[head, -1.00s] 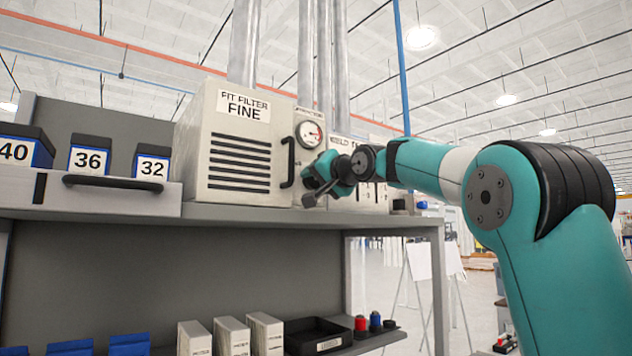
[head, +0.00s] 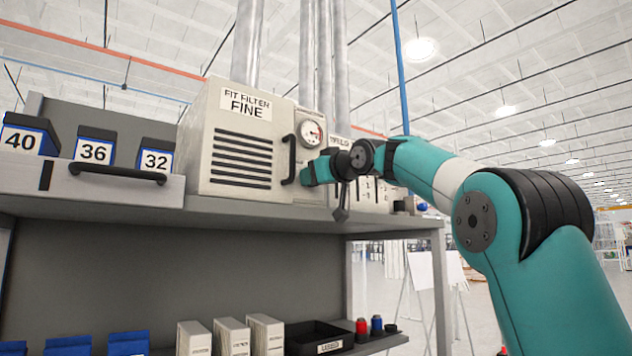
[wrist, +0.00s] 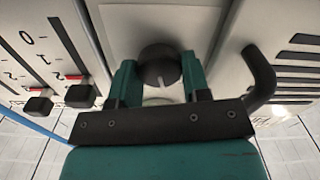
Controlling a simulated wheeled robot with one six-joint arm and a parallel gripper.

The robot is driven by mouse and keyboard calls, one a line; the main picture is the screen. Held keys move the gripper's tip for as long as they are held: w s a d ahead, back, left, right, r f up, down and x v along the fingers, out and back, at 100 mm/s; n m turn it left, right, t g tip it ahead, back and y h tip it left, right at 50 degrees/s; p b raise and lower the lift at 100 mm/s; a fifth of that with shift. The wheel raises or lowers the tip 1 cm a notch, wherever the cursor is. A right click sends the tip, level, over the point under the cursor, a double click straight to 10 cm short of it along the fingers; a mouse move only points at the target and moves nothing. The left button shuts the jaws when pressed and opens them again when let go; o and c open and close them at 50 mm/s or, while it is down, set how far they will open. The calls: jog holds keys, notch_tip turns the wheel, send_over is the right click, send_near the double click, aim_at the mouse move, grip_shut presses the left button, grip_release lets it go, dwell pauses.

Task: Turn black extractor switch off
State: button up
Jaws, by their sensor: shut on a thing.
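The black extractor switch (wrist: 160,63) is a round knob with a pale pointer mark, on a light panel in the wrist view. My gripper (wrist: 159,75) has one teal finger on each side of the knob and is shut on it. The pointer mark faces down toward the palm in that view. In the head view my gripper (head: 320,170) is at the front of the light cabinet, right of the black door handle and below the gauge. My wrist hides the switch there.
The filter cabinet (head: 238,150) with its black handle (head: 290,160) stands close to my gripper; the handle (wrist: 259,75) also shows in the wrist view. Slider controls (wrist: 80,93) with red marks are on the neighbouring panel. The shelf (head: 250,215) runs below.

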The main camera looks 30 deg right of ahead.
jog(key=n+b, duration=0.1)
jog(key=n, duration=0.5)
jog(key=shift+a+b, duration=0.1)
jog(key=shift+b, duration=0.2)
jog(key=shift+n, duration=0.4)
jog(key=o, duration=0.9)
jog(key=shift+o, duration=0.2)
jog(key=shift+s, duration=0.1)
jog(key=s+b, duration=0.5)
jog(key=s, duration=1.2)
jog(key=shift+d, duration=0.25)
